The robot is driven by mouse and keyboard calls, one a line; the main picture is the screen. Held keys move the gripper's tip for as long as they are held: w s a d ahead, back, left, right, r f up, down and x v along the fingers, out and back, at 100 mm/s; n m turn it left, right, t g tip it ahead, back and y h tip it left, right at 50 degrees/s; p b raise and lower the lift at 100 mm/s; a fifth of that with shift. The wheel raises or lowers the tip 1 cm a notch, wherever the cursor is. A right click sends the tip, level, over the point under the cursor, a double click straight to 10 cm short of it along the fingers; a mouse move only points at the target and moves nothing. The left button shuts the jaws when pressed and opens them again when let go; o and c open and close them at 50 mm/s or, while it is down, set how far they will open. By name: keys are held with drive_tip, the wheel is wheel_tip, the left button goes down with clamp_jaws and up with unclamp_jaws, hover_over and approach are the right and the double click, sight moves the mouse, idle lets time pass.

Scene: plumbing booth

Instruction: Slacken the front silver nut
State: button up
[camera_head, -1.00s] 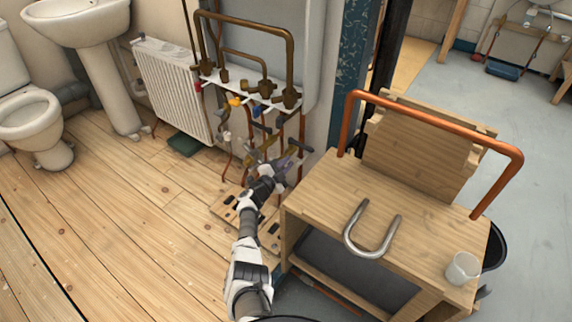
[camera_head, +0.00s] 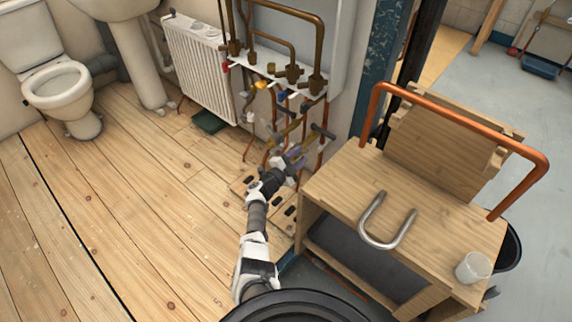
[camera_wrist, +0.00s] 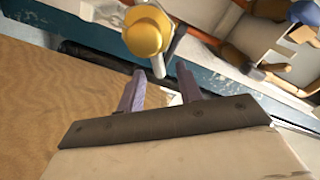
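My gripper (camera_head: 294,156) is at the pipes below the white rail in the head view, close to bar-like grey and brass fittings (camera_head: 318,131). In the wrist view, my gripper (camera_wrist: 159,82) has its two purple fingers spread, with no object clamped between them. A round brass-coloured end (camera_wrist: 146,33) lies just beyond the fingertips, with a thin silver bar (camera_wrist: 158,62) pointing down toward the gap. I cannot tell which part is the front silver nut; the fittings are small and partly covered by my gripper in the head view.
A wooden bench (camera_head: 340,188) stands close to the right of my arm, bearing a silver U-shaped pipe (camera_head: 388,222), a copper pipe (camera_head: 462,116) and a white cup (camera_head: 473,267). A radiator (camera_head: 199,70) is behind left. The wooden floor (camera_head: 120,210) at left is clear.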

drive_tip(key=p+v, duration=0.2)
drive_tip(key=v, duration=0.6)
drive_tip(key=shift+s, duration=0.25)
drive_tip(key=shift+a, duration=0.15)
